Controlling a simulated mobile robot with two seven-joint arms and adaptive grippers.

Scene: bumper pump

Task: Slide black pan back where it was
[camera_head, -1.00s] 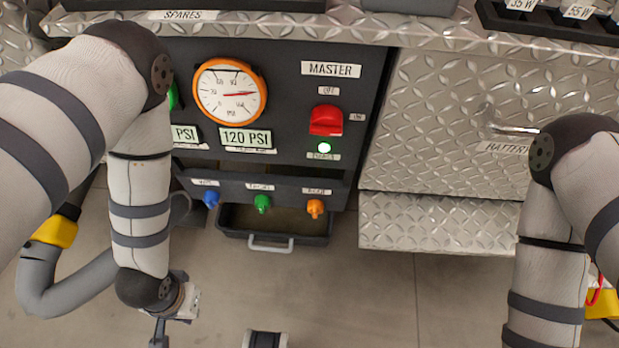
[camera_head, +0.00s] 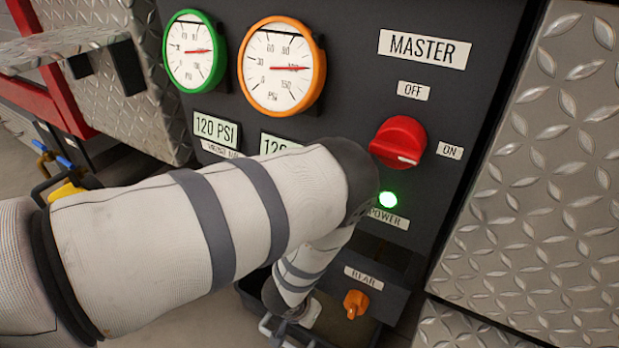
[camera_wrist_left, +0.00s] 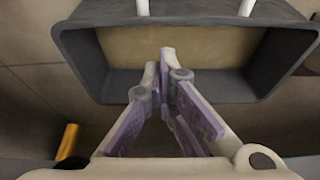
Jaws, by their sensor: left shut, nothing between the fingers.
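The black pan (camera_head: 250,292) sits low under the control panel in the head view, mostly hidden behind my left arm. In the left wrist view its dark rim (camera_wrist_left: 283,62) and tan inner floor fill the upper part, with two pale handle bars (camera_wrist_left: 246,7) at the top edge. My left gripper (camera_wrist_left: 166,58) is shut and empty; its fingertips overlap the pan in that view, and I cannot tell whether they touch it. In the head view the left gripper's wrist is low by the pan, its fingers unclear. My right gripper is out of view.
Above the pan are the panel (camera_head: 350,90) with gauges, a red master knob (camera_head: 398,142) and a lit green lamp (camera_head: 388,200). An orange valve knob (camera_head: 356,304) projects close right of my left wrist. Diamond-plate metal (camera_head: 540,190) stands at the right.

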